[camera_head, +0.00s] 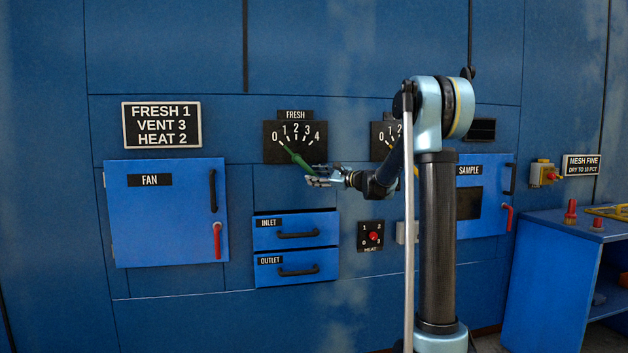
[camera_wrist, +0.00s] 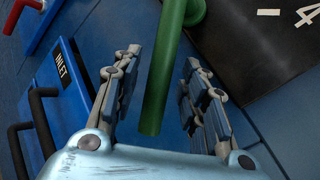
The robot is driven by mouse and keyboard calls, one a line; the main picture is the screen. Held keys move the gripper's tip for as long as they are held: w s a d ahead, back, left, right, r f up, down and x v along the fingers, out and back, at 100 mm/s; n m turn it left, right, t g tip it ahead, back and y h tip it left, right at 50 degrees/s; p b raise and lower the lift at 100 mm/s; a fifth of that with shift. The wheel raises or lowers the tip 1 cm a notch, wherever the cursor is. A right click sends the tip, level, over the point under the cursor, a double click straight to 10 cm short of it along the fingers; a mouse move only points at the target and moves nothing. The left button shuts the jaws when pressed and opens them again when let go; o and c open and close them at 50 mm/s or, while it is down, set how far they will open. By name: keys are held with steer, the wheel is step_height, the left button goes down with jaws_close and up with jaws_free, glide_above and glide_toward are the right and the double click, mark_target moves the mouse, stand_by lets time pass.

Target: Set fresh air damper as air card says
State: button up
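The air card (camera_head: 161,124) on the left wall reads FRESH 1, VENT 3, HEAT 2. The FRESH dial (camera_head: 268,153) is a black plate marked 0 to 4. My gripper (camera_head: 318,180) is at the lever's lower right end. In the wrist view, my gripper (camera_wrist: 162,62) is open, with the green lever (camera_wrist: 158,90) between its fingers and gaps visible on both sides. Part of the dial plate (camera_wrist: 255,50) shows there too.
INLET (camera_head: 265,231) and OUTLET (camera_head: 266,270) drawers lie below the dial. A second dial (camera_head: 380,150) is partly hidden by my arm. The HEAT knob (camera_head: 373,236) is below it. The FAN door (camera_head: 160,225) is left, the SAMPLE door (camera_head: 490,215) right.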

steer(key=shift+w+a, duration=0.35)
steer(key=shift+a, duration=0.3)
steer(key=shift+c, duration=0.4)
jaws_close()
steer(key=shift+d, duration=0.15)
